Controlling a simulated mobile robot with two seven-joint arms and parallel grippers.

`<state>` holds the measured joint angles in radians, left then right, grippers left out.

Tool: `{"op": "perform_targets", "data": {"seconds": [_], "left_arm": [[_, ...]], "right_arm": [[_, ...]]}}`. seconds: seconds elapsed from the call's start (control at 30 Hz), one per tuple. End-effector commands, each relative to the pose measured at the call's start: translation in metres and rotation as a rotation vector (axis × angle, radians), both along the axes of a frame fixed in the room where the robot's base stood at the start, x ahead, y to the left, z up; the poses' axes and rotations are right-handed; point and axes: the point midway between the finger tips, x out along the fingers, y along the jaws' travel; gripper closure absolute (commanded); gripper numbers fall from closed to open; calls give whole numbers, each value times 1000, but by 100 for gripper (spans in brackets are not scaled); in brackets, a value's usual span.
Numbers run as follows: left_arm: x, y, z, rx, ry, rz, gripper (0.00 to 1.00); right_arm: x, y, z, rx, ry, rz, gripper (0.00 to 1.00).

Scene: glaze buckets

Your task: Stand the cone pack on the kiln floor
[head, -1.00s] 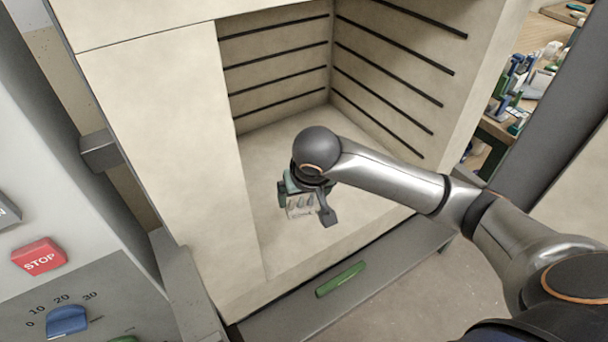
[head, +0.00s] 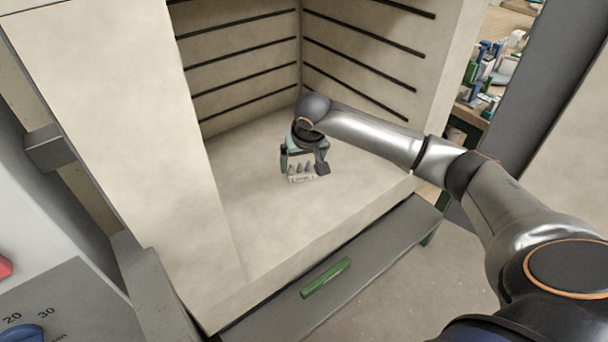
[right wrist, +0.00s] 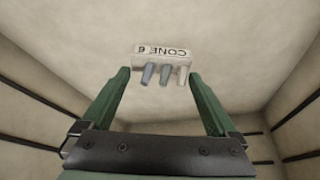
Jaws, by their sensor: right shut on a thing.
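The cone pack (head: 302,178) is a small pale block with "CONE 6" on its face and three small cones, one blue-grey, one green and one pale. It also shows in the right wrist view (right wrist: 165,55). My right gripper (head: 304,169) reaches into the kiln and is shut on the pack, with a green finger on each side. The pack looks upright, at or just above the pale kiln floor (head: 250,210). I cannot tell whether it touches the floor. My left gripper is not in view.
Dark ridges line the kiln walls (head: 245,60) behind and to the right. The kiln's front edge has a grey ledge (head: 390,250) with a green handle (head: 325,278). Bare floor surrounds the pack. A cluttered bench (head: 490,80) stands outside at the right.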

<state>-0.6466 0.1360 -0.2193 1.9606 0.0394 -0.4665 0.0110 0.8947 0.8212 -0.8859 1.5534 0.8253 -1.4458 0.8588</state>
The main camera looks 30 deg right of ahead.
Motion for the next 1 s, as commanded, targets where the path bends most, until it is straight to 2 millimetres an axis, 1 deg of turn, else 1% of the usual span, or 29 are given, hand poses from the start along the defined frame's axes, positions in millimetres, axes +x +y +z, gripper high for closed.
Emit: {"op": "perform_targets", "data": {"seconds": [0.03, 0.17, 0.27, 0.33, 0.43, 0.83, 0.87, 0.9, 1.0], "left_arm": [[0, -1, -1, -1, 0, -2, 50], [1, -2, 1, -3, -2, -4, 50], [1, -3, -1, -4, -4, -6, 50], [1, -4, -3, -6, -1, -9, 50], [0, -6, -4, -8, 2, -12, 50], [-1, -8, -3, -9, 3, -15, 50], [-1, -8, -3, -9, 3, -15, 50], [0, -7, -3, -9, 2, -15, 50], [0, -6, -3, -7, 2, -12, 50]], "right_arm": [[2, -3, -5, 1, 0, -2, 64], [5, -8, -12, 0, 1, 0, 64], [9, -15, -24, 0, 1, -2, 64], [8, -13, -36, -1, 2, 1, 64], [8, -13, -46, -1, 0, 2, 64], [8, -13, -51, 1, 0, 1, 64], [8, -13, -52, -1, 0, 2, 5], [8, -13, -51, -1, 0, 2, 1], [8, -13, -51, -1, 0, 2, 0]]}}
